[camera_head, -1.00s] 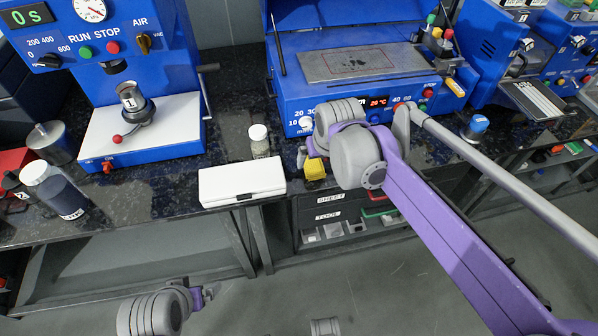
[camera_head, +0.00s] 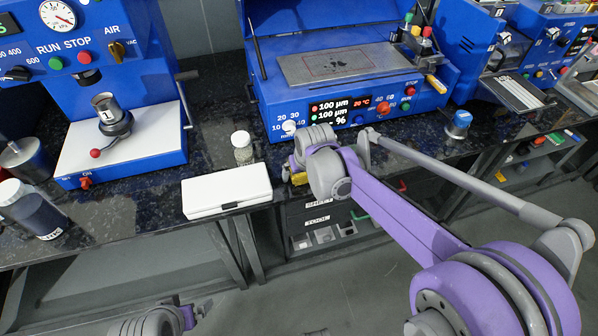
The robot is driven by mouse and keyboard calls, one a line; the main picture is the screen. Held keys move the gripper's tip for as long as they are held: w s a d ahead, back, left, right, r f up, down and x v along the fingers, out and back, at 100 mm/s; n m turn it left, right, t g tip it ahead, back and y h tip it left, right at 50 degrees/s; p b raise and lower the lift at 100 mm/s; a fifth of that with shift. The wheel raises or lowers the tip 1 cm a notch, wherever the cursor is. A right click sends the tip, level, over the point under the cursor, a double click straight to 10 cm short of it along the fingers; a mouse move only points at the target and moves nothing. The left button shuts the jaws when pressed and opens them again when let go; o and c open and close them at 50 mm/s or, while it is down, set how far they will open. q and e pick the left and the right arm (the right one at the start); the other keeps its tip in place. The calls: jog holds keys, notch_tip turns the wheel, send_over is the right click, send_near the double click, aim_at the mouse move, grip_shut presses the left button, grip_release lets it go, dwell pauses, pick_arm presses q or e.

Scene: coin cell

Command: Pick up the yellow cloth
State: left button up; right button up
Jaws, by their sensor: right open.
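The yellow cloth (camera_head: 299,179) is a small yellow patch at the front edge of the dark counter, just right of the white case. Most of it is hidden behind my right gripper and wrist. My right gripper (camera_head: 289,170) is open and right at the cloth. Its fingertips are small and partly covered by the wrist, so I cannot tell whether they touch the cloth. My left gripper (camera_head: 199,309) shows only in part at the bottom left, low in front of the counter and far from the cloth. Its jaws are not clear.
A white case (camera_head: 227,190) lies beside the cloth, with a small glass jar (camera_head: 242,148) behind it. A blue coating machine (camera_head: 350,110) stands behind my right wrist. A blue press (camera_head: 120,140) and a dark bottle (camera_head: 35,212) are at the left. Drawers (camera_head: 318,215) sit below the counter.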

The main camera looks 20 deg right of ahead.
jog(key=c, duration=1.4)
